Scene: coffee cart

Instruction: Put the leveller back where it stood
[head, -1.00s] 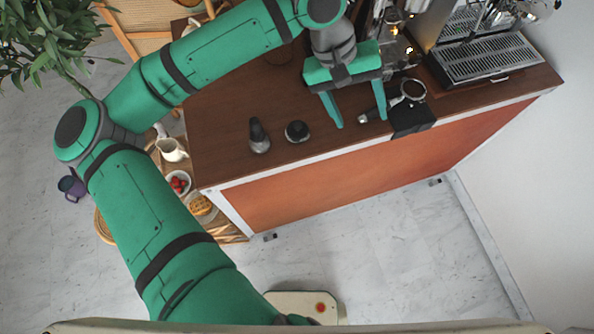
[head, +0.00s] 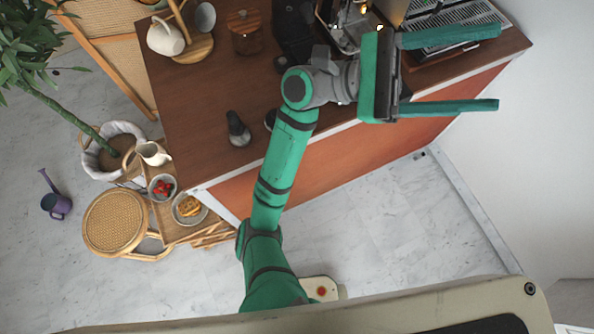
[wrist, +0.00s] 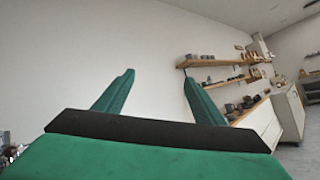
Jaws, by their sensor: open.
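The leveller (head: 270,119), a small round dark puck, sits on the brown counter near its front edge. My forearm hides part of it in the head view. A dark tamper-like tool (head: 238,130) with a metal base stands just left of it. My gripper (head: 498,68) is open and empty, held up over the right part of the counter, well right of the leveller, fingers pointing right. In the wrist view the two green fingers (wrist: 158,95) are spread, with only wall and distant shelves beyond. The leveller is not in the wrist view.
An espresso machine (head: 455,15) stands at the back right of the counter, close to my gripper. A dark grinder (head: 293,35), a wooden-lidded jar (head: 244,32) and a mug rack (head: 190,48) stand at the back. The counter's left middle (head: 195,110) is clear.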

